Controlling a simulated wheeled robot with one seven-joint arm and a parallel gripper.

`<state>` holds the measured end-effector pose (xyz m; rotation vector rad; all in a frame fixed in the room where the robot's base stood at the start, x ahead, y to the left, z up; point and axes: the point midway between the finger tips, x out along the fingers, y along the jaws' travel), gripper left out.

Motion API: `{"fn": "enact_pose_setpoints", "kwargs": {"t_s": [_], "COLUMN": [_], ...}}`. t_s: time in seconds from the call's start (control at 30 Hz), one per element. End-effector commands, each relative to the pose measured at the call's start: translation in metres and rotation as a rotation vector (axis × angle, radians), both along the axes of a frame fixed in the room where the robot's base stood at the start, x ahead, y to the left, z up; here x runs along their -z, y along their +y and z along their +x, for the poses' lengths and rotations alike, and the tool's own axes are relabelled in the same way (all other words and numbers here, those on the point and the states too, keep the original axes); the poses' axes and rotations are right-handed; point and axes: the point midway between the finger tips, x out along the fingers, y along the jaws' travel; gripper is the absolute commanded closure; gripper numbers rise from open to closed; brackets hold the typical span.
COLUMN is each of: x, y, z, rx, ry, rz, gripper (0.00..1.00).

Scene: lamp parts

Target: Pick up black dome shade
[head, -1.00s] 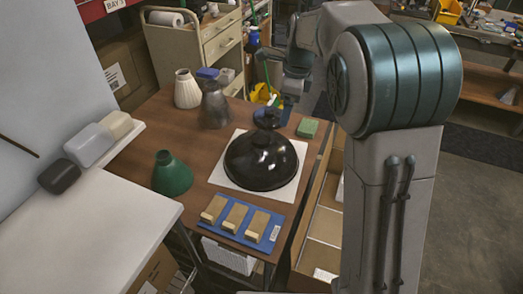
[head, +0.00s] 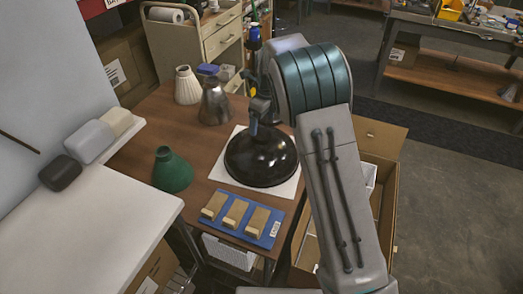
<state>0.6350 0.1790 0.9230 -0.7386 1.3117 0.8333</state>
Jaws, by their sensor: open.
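The black dome shade (head: 262,162) sits dome-up on a white square sheet (head: 226,178) on the brown table. It is glossy and wide. My gripper (head: 255,133) is at the top of the shade, near its narrow neck, with one dark finger visible there. The gripper is open. The arm and hand hide part of the shade's top, and I cannot tell whether the fingers touch it or straddle it.
A green shade (head: 172,171), a white ribbed shade (head: 187,87) and a grey metallic shade (head: 214,103) stand on the table (head: 190,131). A blue tray (head: 262,228) with three tan blocks lies in front. An open cardboard box (head: 382,137) is at the right.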

Motion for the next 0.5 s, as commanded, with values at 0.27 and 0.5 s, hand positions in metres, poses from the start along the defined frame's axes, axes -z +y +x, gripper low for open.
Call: {"fn": "enact_pose_setpoints", "kwargs": {"t_s": [0.27, 0.5], "x": [0.037, 0.052], "y": [0.001, 0.003], "z": [-0.003, -0.001], "rx": [0.0, 0.0], "ry": [0.004, 0.0], "rz": [-0.001, 0.0], "gripper": [0.15, 0.15]}}
